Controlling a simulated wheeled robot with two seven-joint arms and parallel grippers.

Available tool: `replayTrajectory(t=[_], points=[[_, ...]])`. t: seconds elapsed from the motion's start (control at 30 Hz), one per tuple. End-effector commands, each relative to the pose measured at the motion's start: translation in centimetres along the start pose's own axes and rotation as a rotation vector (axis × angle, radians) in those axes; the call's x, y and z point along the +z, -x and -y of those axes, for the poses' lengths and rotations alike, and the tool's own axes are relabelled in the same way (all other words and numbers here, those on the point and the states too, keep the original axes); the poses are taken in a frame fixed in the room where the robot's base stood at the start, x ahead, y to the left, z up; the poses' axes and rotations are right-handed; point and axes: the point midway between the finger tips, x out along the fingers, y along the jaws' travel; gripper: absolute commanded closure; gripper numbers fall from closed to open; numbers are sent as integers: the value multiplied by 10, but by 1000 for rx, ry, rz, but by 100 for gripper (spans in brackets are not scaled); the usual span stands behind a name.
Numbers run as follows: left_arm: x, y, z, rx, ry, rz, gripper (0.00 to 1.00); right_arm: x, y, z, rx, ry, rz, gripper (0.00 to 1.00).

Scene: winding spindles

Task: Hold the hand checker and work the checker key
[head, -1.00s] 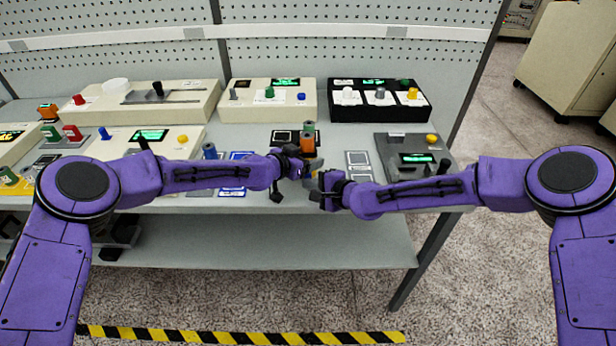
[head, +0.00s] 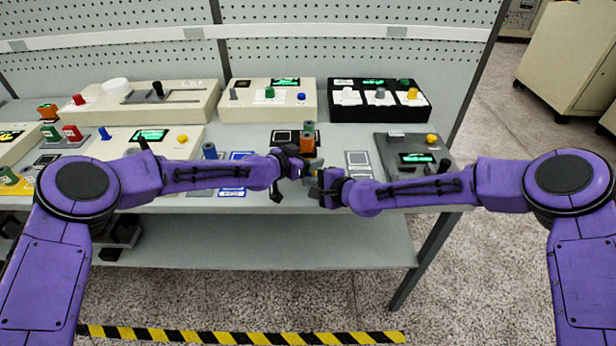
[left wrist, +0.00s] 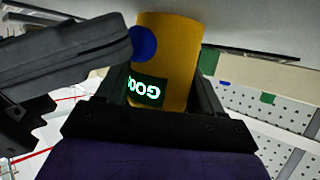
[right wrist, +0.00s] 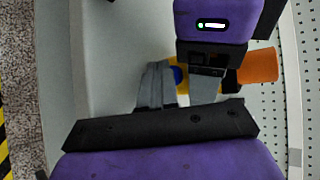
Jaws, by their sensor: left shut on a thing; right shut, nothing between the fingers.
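The hand checker (left wrist: 180,60) is a yellow cylinder with a blue round key (left wrist: 144,43) and a small green-lit display (left wrist: 146,90) reading "GOO", partly cut off. My left gripper (head: 305,169) is shut on the checker's body, one finger on each side. My right gripper (head: 316,188) is shut and empty. In the left wrist view its dark finger reaches from the left to the blue key and overlaps its edge; I cannot tell whether it presses. The right wrist view shows the yellow body and blue key (right wrist: 178,75) behind the grey fingers (right wrist: 180,90).
An orange spool (head: 307,144) and a green spool (head: 308,128) stand right behind my left gripper. A dark grey unit (head: 410,150) is to the right, a black box with knobs (head: 378,100) behind. The table's front edge lies below my grippers.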

Motion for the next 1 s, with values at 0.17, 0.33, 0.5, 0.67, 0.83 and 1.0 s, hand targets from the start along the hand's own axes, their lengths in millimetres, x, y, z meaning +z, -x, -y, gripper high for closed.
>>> replayTrajectory(t=[0.17,0.33,0.5,0.67,0.83,1.0], points=[[0,0,0,0,0,-1,72,-2,-1,1,0,-1,-1,100],[0,0,0,0,0,-1,72,-2,-1,1,-1,0,-1,100],[0,0,0,0,0,-1,72,-1,0,1,-1,-1,-1,100],[0,0,0,0,0,-1,72,3,6,-2,-2,-1,0,100],[0,0,0,0,0,-1,72,7,12,-7,-1,-1,-1,100],[0,0,0,0,0,-1,72,8,12,-8,-1,-1,-1,100]])
